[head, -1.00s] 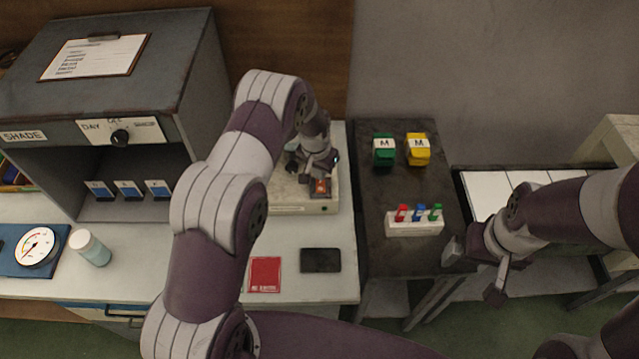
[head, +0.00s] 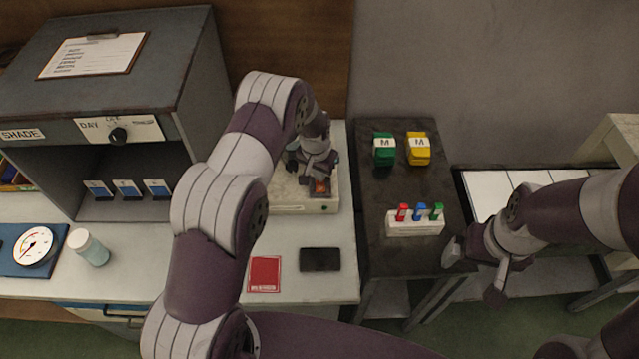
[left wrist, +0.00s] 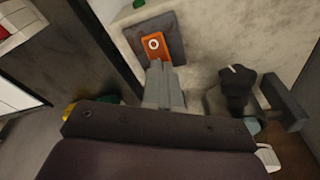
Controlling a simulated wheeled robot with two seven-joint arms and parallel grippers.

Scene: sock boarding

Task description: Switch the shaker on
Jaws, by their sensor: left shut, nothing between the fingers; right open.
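The shaker (head: 287,196) is a cream box on the white bench, partly behind my left arm. Its orange rocker switch (head: 320,187) sits in a dark plate on its top, near the front right. In the left wrist view the orange switch (left wrist: 155,46) shows a white ring mark. My left gripper (head: 321,176) is shut and empty, with its fingertips (left wrist: 159,68) right at the switch's edge; I cannot tell if they touch it. A black knob (left wrist: 236,88) stands beside it on the shaker. My right gripper (head: 474,272) is open and empty, off to the right.
A dark side table (head: 384,264) holds a white rack (head: 414,228) with coloured clips, and green (head: 384,150) and yellow (head: 418,149) blocks. A red card (head: 265,274) and a dark pad (head: 320,260) lie in front of the shaker. A grey shade cabinet (head: 190,85) stands left.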

